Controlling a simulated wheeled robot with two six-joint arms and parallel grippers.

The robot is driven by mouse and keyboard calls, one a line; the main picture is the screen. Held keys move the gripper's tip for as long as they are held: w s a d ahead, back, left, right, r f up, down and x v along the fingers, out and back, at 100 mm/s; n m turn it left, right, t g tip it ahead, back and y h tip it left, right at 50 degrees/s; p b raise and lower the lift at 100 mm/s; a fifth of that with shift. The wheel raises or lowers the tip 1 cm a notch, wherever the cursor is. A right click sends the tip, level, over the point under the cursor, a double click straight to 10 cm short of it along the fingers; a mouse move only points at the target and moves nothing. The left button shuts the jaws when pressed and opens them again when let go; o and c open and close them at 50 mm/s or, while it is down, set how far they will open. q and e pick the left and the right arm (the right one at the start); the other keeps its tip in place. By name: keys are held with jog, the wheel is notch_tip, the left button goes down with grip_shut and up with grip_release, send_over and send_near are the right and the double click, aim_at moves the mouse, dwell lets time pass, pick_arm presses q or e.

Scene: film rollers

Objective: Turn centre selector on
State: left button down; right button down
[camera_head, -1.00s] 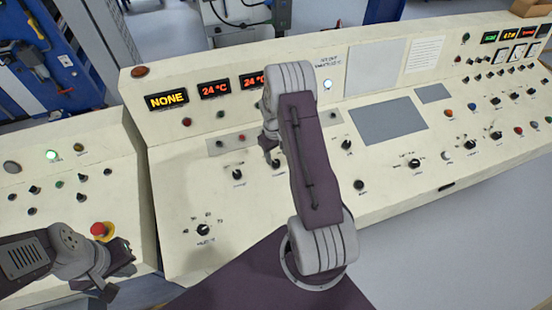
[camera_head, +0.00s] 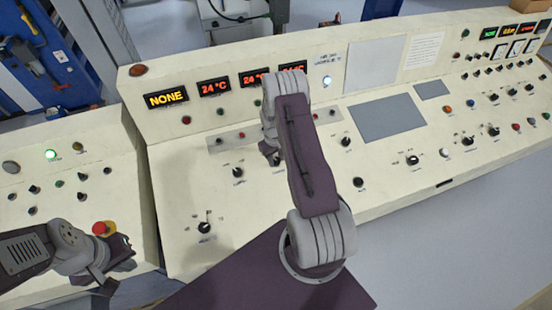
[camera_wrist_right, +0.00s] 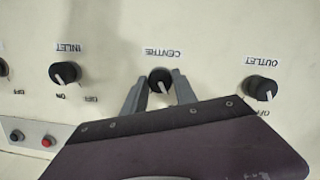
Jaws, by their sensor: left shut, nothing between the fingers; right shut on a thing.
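The centre selector is a black knob with a light pointer (camera_wrist_right: 159,79), below the upside-down CENTRE label (camera_wrist_right: 163,53) in the right wrist view. My right gripper (camera_wrist_right: 160,88) has its two grey fingers on either side of this knob and is shut on it. In the head view my right gripper (camera_head: 272,156) is at the panel, and my arm partly hides the knob. My left gripper (camera_head: 107,286) is shut and empty, low at the left near the red emergency button (camera_head: 103,228).
In the right wrist view the INLET knob (camera_wrist_right: 65,73) is left of the centre knob and the OUTLET knob (camera_wrist_right: 261,89) is right. The cream console (camera_head: 185,235) carries other knobs, lamps and displays. One display reads NONE (camera_head: 166,98).

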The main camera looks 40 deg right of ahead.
jog(key=shift+w+m, duration=0.1)
jog(key=shift+m, duration=0.2)
jog(key=shift+m+y+b, duration=0.3)
jog(key=shift+m+b, duration=0.45)
jog(key=shift+m, duration=0.15)
jog(key=m+b, duration=0.1)
jog(key=m, duration=0.1)
jog(key=shift+d+m, duration=0.1)
jog(key=shift+m, duration=0.2)
jog(key=m+y+b, duration=0.1)
jog(key=m, duration=0.3)
jog(key=shift+t+b, duration=0.35)
jog(key=shift+t, duration=0.05)
jog(key=shift+d+r+m+y+b, duration=0.1)
jog(key=shift+m+y+b, duration=0.2)
jog(key=shift+m, duration=0.9)
jog(key=shift+t, duration=0.3)
jog(key=c, duration=1)
grip_release()
